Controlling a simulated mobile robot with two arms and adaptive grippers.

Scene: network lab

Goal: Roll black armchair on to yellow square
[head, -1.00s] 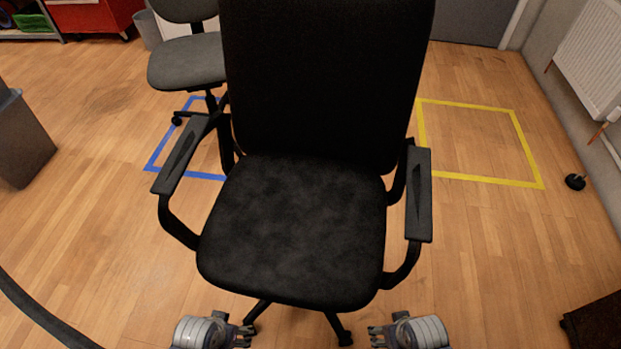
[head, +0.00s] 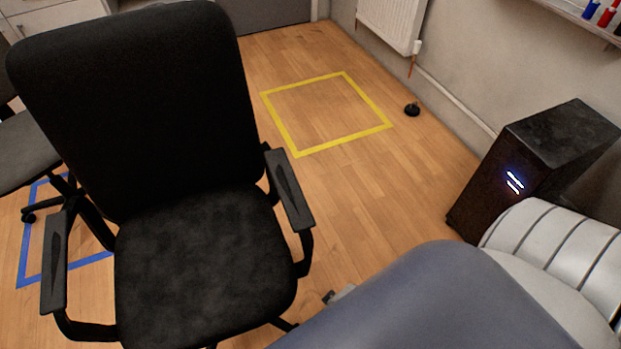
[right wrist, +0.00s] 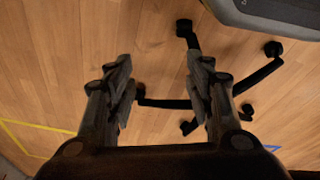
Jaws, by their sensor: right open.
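The black armchair (head: 200,260) stands at the left of the head view, its backrest away from me and its two armrests towards me. The yellow square (head: 328,112) is a taped outline on the floor, empty, beyond the chair and to its right. Its tape also shows at lower left in the right wrist view (right wrist: 22,142). My right gripper (right wrist: 162,88) is open and empty in the right wrist view, above the floor near the chair's wheeled base (right wrist: 262,75). In the head view my right arm hides most of that gripper. My left gripper is out of view.
A grey chair (head: 25,150) stands at the far left by a blue taped square (head: 25,240). A black cabinet with lights (head: 530,160) stands at the right wall. A small black object (head: 411,109) lies beside the yellow square. Floor between armchair and yellow square is clear.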

